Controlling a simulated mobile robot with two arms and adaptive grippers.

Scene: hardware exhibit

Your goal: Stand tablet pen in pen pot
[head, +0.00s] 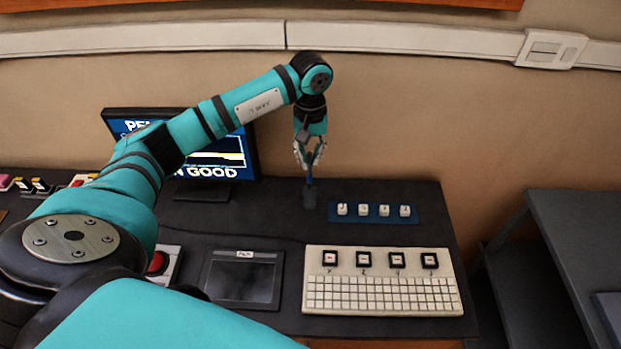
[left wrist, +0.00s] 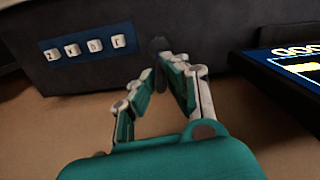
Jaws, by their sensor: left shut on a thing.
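My left gripper (head: 309,164) points down over the back of the dark desk and is shut on the tablet pen (head: 309,175), a thin dark blue stick held upright. The pen pot (head: 309,198) is small and dark grey, right below the gripper. The pen's lower end meets the pot's top in the head view; I cannot tell how deep it sits inside. In the left wrist view the pot (left wrist: 158,46) shows just beyond the fingertips (left wrist: 166,70), and the pen is not clearly visible there. My right gripper is not in view.
A blue strip with white key blocks (head: 374,213) lies right of the pot. A monitor (head: 235,150) stands to the left. A keyboard (head: 383,298), a tablet (head: 243,279) and a red button (head: 156,262) are nearer. The wall is close behind.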

